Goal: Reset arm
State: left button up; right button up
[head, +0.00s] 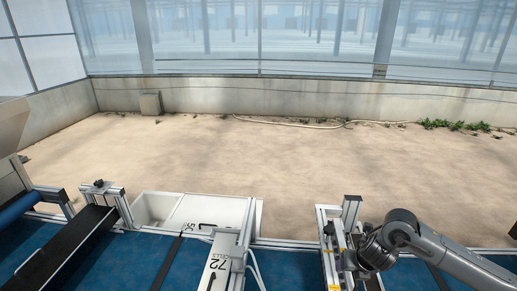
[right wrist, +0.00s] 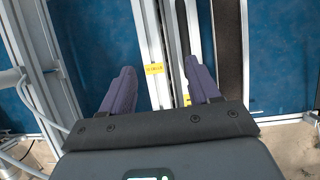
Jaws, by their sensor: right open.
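My right arm (head: 435,250) comes in from the right edge of the head view, bent at its elbow near the metal rail post. My right gripper (right wrist: 162,90) shows in the right wrist view with its two dark fingers spread apart. Nothing is between the fingers but the view of the machine below. The fingers are above a metal rail with a yellow label (right wrist: 153,69); I cannot tell how far above. In the head view the right gripper itself is out of sight. My left gripper and left arm are in neither view.
The seeder has a blue bed (head: 180,262), a black belt (head: 75,240) at the left and a white panel marked 72 cells (head: 217,262). A white bin (head: 155,208) stands behind it. A metal rail (head: 330,245) is beside my right arm. The sandy floor (head: 240,155) beyond is open.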

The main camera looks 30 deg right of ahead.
jog(key=s+a+f+m+t+y+p, duration=0.15)
jog(key=a+m, duration=0.25)
jog(key=a, duration=0.9)
jog(key=a+f+m+t+y+p, duration=0.1)
jog(key=a+m+t+y+p, duration=0.3)
jog(key=a, duration=0.8)
jog(key=s+a+r+m+g+h+p, duration=0.1)
jog(key=s+m+g, duration=0.2)
jog(key=s+m, duration=0.5)
jog(key=s+a+r+m+g+h+p, duration=0.1)
jog(key=s+r+m+g+h+p, duration=0.1)
jog(key=s+m, duration=0.6)
jog(key=m+g, duration=0.1)
jog(key=m, duration=0.1)
jog(key=shift+s+a+m+p, duration=0.2)
jog(key=shift+a+m+p, duration=0.1)
jog(key=shift+a, duration=0.1)
jog(key=shift+r, duration=0.1)
